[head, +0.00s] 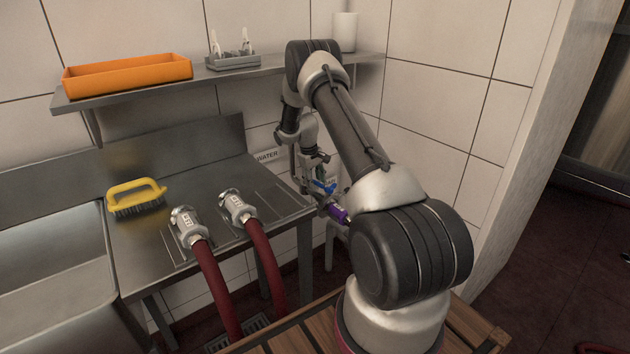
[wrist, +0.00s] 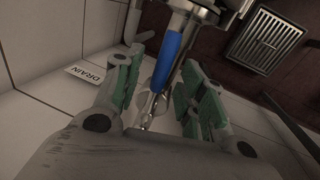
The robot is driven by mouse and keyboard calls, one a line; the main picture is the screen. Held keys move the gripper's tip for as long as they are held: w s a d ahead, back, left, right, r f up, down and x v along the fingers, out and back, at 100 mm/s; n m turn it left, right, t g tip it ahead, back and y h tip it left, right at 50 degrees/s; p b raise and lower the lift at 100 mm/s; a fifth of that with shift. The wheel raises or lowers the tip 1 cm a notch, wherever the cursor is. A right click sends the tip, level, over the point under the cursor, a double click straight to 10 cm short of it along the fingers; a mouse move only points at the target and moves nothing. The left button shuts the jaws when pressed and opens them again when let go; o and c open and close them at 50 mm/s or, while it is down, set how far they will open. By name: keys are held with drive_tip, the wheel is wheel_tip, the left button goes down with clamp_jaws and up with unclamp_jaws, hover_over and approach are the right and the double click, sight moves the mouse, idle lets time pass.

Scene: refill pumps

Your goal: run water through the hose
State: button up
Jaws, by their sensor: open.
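Two red hoses with metal couplings lie on the steel counter in the head view: a left hose (head: 213,275) and a right hose (head: 268,262). A blue valve lever (head: 325,187) is on metal pipework by the wall, with a purple part (head: 338,212) just below it. In the wrist view the blue lever (wrist: 168,62) lies between my gripper's fingers (wrist: 162,80). The green-padded fingers are open, apart on either side of it; I cannot tell whether either touches it. My arm hides part of the pipework in the head view.
A WATER label (head: 267,156) is on the wall; a DRAIN label (wrist: 88,74) shows in the wrist view. A yellow brush (head: 137,196) lies on the counter (head: 215,165) beside the sink (head: 50,270). An orange tray (head: 128,74) stands on the shelf above. A floor grate (wrist: 266,40) lies below.

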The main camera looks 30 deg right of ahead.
clamp_jaws()
drive_tip(key=shift+d, duration=0.1)
drive_tip(key=w+d+n+t+y, duration=0.1)
drive_tip(key=w+d+n, duration=0.4)
drive_tip(key=n, duration=1.2)
drive_tip(key=shift+w+d+t+y, duration=0.4)
drive_tip(key=shift+w+y, duration=0.3)
drive_tip(key=shift+w, duration=0.15)
unclamp_jaws()
